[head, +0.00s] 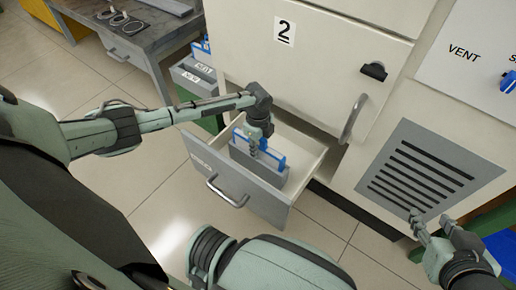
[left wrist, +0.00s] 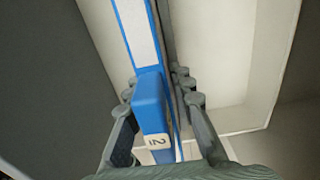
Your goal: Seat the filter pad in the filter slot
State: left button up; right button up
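The filter pad (head: 275,161) has a blue frame and stands upright in a grey slotted holder (head: 268,175) inside the open drawer (head: 235,185). In the left wrist view the blue frame (left wrist: 152,105) carries a white "2" label and a pale panel. My left gripper (head: 256,149) points down over it, with the frame's blue edge between its fingers. A gap shows on the right finger's side, so the gripper looks open around the frame. How deep the pad sits is hidden. My right gripper (head: 431,216) is open and empty in front of the vent grille (head: 415,170).
The white cabinet (head: 300,70), marked "2", has a curved handle (head: 353,118) above the drawer. Grey labelled bins (head: 193,77) with a blue item stand left of it. A workbench (head: 140,35) with cables is at the back left.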

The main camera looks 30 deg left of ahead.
pick_arm(q)
jog(key=shift+o, duration=1.4)
jog(key=shift+f, duration=0.1)
notch_tip(320, 180, up, 12)
jog(key=shift+r, duration=0.1)
